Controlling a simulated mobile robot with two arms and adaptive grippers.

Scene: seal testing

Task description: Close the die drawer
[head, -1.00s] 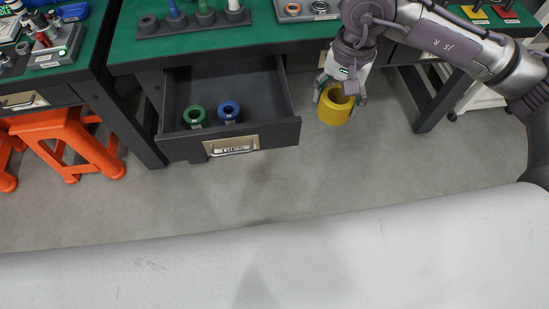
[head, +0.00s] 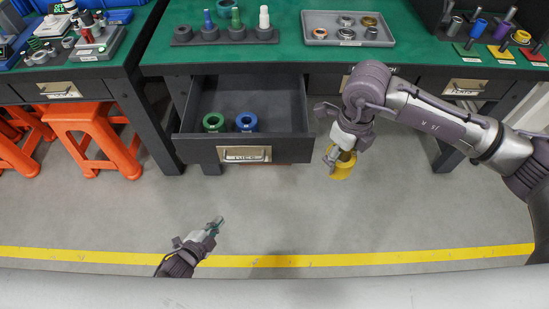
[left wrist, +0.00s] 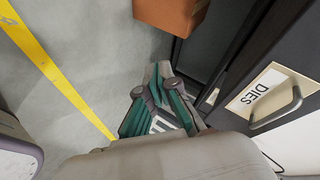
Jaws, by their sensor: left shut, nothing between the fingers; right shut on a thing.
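The die drawer (head: 244,154) stands pulled out below the green-topped bench. A green die (head: 213,122) and a blue die (head: 246,121) sit inside it, near its front panel. Its front, with a DIES label (left wrist: 262,92) and a handle, shows at the right of the left wrist view. My left gripper (head: 219,222) is shut and empty, low in front of the drawer and apart from it; its fingers also show in the left wrist view (left wrist: 162,85). My right gripper (head: 339,158) is shut on a yellow ring-shaped die (head: 342,169), right of the drawer.
Orange stools (head: 92,131) stand left of the drawer. The bench top (head: 285,42) carries a rack of pegs (head: 225,35) and a grey tray (head: 347,28) of rings. The floor in front of the drawer is clear, crossed by a yellow line (head: 330,260).

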